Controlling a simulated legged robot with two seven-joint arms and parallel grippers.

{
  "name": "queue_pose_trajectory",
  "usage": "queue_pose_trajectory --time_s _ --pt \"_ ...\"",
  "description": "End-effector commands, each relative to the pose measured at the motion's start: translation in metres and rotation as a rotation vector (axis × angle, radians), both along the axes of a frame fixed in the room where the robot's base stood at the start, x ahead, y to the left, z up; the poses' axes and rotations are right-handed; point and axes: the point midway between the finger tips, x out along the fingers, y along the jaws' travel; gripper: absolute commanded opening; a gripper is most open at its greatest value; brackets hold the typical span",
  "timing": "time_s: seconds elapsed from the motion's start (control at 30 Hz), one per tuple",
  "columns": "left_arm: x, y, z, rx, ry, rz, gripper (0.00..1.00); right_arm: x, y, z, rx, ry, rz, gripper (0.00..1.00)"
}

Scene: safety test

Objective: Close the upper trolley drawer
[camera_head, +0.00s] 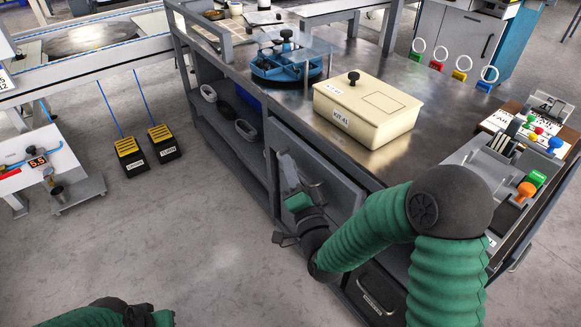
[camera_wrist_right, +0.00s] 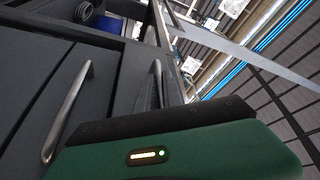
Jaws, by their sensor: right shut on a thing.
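The upper trolley drawer (camera_head: 332,186) is a grey front below the steel worktop, partly hidden by my right arm. I cannot tell how far it stands out from the trolley frame. My right gripper (camera_head: 292,188) is at its left part, shut on the drawer handle (camera_head: 287,168). In the right wrist view, one handle (camera_wrist_right: 157,82) runs behind the gripper's dark edge, and another bar handle (camera_wrist_right: 66,112) shows apart on the panel beside it. My left gripper (camera_head: 150,317) shows only partly at the bottom edge; its fingers are not clear.
The worktop holds a cream lidded box (camera_head: 368,109), a blue round fixture (camera_head: 286,64) and coloured knobs (camera_head: 537,145) at the right. Open shelves with bins (camera_head: 208,93) lie left of the drawer. Two yellow-black pedals (camera_head: 146,150) are on the floor.

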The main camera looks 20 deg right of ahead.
Motion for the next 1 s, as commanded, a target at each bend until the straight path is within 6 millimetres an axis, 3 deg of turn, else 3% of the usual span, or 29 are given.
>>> queue_pose_trajectory --time_s 0.13,0.4,0.67,0.7,0.73,1.0 --pt "0.0 0.0 0.0 0.0 0.0 0.0 0.0 0.0 -0.002 -0.004 0.001 0.011 0.001 0.0" --pt "0.0 0.0 0.005 0.0 0.0 0.0 0.0 0.011 -0.034 -0.004 0.0 0.012 -0.003 0.0" --pt "0.0 0.0 0.005 0.0 0.0 0.0 0.0 0.012 -0.036 -0.004 0.001 0.01 -0.006 0.0" --pt "0.0 0.0 0.005 0.0 0.0 0.0 0.0 0.012 -0.037 -0.004 0.001 0.01 -0.006 0.15" --pt "0.0 0.0 0.005 0.0 0.0 0.0 0.0 0.012 -0.037 -0.004 0.001 0.01 -0.007 0.19" --pt "0.0 0.0 0.005 0.0 0.0 0.0 0.0 0.012 -0.036 -0.002 0.0 0.005 -0.005 0.2"
